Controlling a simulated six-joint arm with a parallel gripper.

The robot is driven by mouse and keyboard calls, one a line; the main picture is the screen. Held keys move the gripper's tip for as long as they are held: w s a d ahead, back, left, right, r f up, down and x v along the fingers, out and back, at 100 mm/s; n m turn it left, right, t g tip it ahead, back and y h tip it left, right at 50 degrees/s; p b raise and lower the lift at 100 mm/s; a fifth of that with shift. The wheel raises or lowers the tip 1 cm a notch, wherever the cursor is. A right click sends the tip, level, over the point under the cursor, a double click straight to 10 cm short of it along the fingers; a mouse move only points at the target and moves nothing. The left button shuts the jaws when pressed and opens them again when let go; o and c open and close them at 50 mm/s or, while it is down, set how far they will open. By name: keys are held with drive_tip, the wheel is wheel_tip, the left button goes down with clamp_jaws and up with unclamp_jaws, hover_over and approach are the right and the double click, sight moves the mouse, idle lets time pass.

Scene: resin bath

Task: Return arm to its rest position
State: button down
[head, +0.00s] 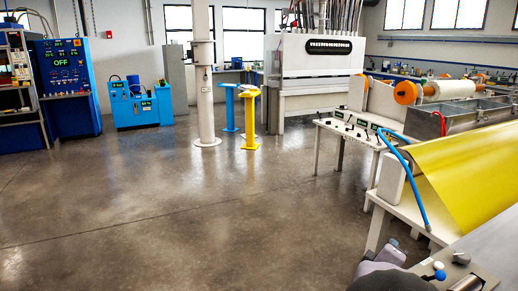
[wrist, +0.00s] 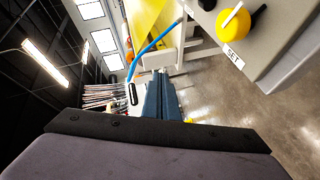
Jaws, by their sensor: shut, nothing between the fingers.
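My gripper (wrist: 160,76) shows in the wrist view, its two blue-grey fingers together in the middle above the dark mounting bar. It is shut, with nothing between the fingers. It points out over the room, apart from any object. In the head view, a grey part of my arm (head: 378,268) shows low at the right, by the near machine's edge; I cannot make out the fingers there.
A grey panel with a yellow knob (wrist: 237,20) and a "SET" label is at the upper right of the wrist view. In the head view, a yellow sheet (head: 470,170) and a blue hose (head: 412,185) are at the right. Open floor (head: 190,220) lies left.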

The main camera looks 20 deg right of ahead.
drive_tip(key=w+a+f+t+y, duration=0.1)
drive_tip(key=w+a+f+y, duration=0.45)
drive_tip(key=a, duration=0.35)
drive_tip(key=s+a+f+g+y, duration=0.15)
drive_tip(key=a+f+y, duration=0.3)
drive_tip(key=a, duration=0.75)
drive_tip(key=a+f+g+y, duration=0.25)
drive_tip(key=a+f, duration=0.35)
drive_tip(key=a, duration=0.6)
drive_tip(key=s+a+f+m+g+y, duration=0.15)
drive_tip(key=s+a+g, duration=0.25)
drive_tip(key=s+a, duration=0.55)
wheel_tip(320, 180, up, 16)
drive_tip(key=s+d+p, duration=0.1)
drive_tip(key=p, duration=1.4)
drive_tip(key=shift+d+f+p, duration=0.2)
drive_tip(key=shift+d+p, duration=0.15)
drive_tip(key=shift+d, duration=0.05)
drive_tip(key=shift+s+f+m, duration=0.1)
drive_tip(key=shift+m, duration=0.15)
wheel_tip(320, 180, down, 11)
drive_tip(key=b, duration=1.1)
